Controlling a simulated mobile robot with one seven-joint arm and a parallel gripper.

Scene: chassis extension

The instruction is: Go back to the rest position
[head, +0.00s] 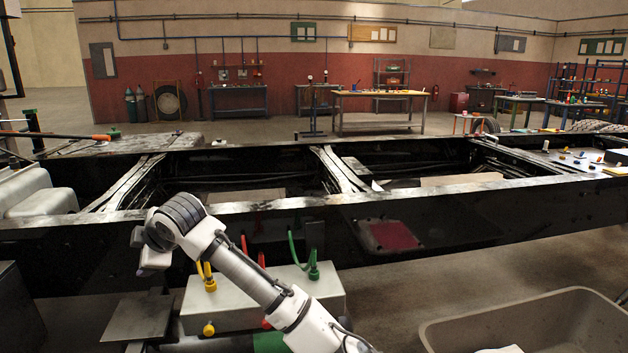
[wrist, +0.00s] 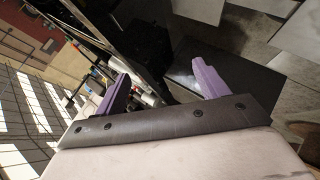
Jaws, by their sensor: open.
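My arm reaches up and left from the lower middle of the head view. My gripper (head: 141,255) is at its end, in front of the near rail of the black chassis frame (head: 440,225). In the wrist view my gripper (wrist: 160,72) shows two purple fingers spread wide apart with nothing between them. It is open and empty. It appears apart from the chassis, and the wrist view is strongly tilted.
A grey box (head: 330,290) with yellow, red and green fittings sits below and behind my arm. A grey plate (head: 138,318) is below my gripper. A grey bin (head: 530,325) stands at the lower right. Small parts lie on the chassis's right end (head: 568,160).

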